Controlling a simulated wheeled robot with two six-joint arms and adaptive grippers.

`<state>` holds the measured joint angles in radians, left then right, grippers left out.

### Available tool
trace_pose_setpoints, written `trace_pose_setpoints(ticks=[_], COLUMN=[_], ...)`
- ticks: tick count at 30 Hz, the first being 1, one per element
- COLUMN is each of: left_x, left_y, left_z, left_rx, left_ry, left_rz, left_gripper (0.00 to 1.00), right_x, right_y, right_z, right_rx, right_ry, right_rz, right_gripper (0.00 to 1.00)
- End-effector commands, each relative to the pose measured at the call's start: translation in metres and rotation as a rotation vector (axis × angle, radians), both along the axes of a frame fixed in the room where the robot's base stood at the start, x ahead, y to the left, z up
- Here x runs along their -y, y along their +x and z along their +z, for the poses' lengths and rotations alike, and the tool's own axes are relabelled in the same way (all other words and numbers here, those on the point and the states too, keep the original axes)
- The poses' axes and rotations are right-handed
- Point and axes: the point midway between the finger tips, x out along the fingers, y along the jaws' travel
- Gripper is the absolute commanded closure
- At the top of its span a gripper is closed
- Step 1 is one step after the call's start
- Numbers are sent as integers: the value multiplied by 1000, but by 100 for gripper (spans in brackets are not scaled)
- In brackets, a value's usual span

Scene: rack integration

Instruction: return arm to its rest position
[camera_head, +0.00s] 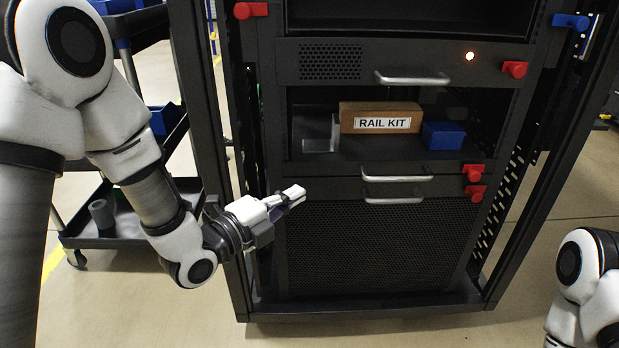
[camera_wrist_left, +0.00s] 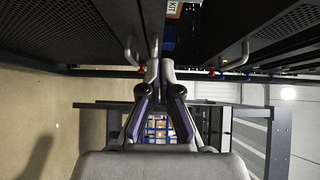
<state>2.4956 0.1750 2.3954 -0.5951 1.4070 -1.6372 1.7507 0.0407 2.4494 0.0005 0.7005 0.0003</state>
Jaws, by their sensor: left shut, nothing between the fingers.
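My left arm reaches in from the left in the head view.
The rack has handles (camera_head: 397,178) and red latches (camera_head: 474,173) that stick out. An open bay holds a RAIL KIT box (camera_head: 381,110) and a blue box (camera_head: 443,135). A dark cart (camera_head: 110,240) stands left, behind my left arm. Floor right of the rack is clear.

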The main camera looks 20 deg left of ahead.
Motion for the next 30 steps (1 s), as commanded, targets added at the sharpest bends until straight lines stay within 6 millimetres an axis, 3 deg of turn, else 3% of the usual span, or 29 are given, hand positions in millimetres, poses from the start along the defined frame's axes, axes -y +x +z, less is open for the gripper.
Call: trace_pose_setpoints(ticks=[3,10,13,14,17,19,21,23,24,27,30], left_x=[-10,-14,-13,-11,-2,-2,-6,-13,-19,-38,-53], left_y=[-19,-30,-33,-35,-52,-74,-105,-138,-163,-222,-257], left_z=[2,-1,-18,-30,-90,-146,-202,-246,-272,-318,-336], left_rx=[-4,-2,-49,-80,-237,-410,-647,-872,-1023,-1345,-1506], left_ry=[-5,1,6,11,45,76,45,-18,-75,-252,-437], left_rz=[2,-2,-6,-10,-29,-10,52,150,242,560,882], left_gripper=[100,100,100,100,100,100,100,100,100,100,100], right_x=[0,0,0,0,0,0,0,0,0,0,0], right_y=[0,-1,-1,-1,-1,-1,-1,-1,-1,-1,-1], right_z=[9,10,14,17,30,38,45,50,54,58,58], right_rx=[-1,-2,-2,-2,-2,-2,-2,-2,-2,-2,-2], right_ry=[0,0,0,0,0,0,0,0,0,0,0], right_rz=[1,2,2,2,1,1,1,1,1,1,1], right_gripper=[0,0,0,0,0,0,0,0,0,0,0])
